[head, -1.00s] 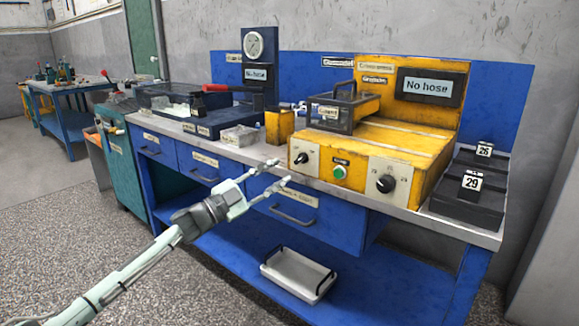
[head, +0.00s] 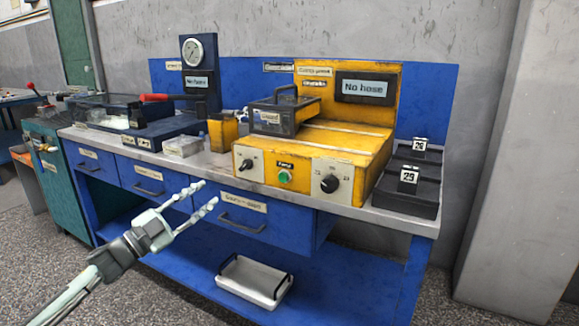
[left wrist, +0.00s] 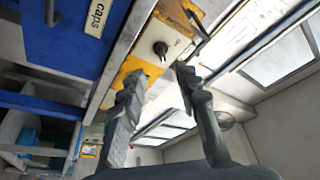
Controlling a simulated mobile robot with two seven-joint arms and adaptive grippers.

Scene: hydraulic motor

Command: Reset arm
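My left gripper (head: 201,195) reaches in from the lower left of the head view. Its two fingers are spread apart with nothing between them, in front of the blue drawers of the workbench (head: 354,211). The left wrist view also shows the open fingers (left wrist: 155,80), with the yellow hydraulic unit's black knob (left wrist: 161,49) beyond them. The yellow hydraulic unit (head: 307,147) stands on the bench to the right of the gripper, apart from it. My right gripper is in neither view.
A gauge stand (head: 199,75) and a clear small box (head: 183,146) stand on the bench. Black blocks marked 26 (head: 418,158) and 29 (head: 405,194) sit at its right end. A metal tray (head: 254,280) lies on the lower shelf. The floor in front is clear.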

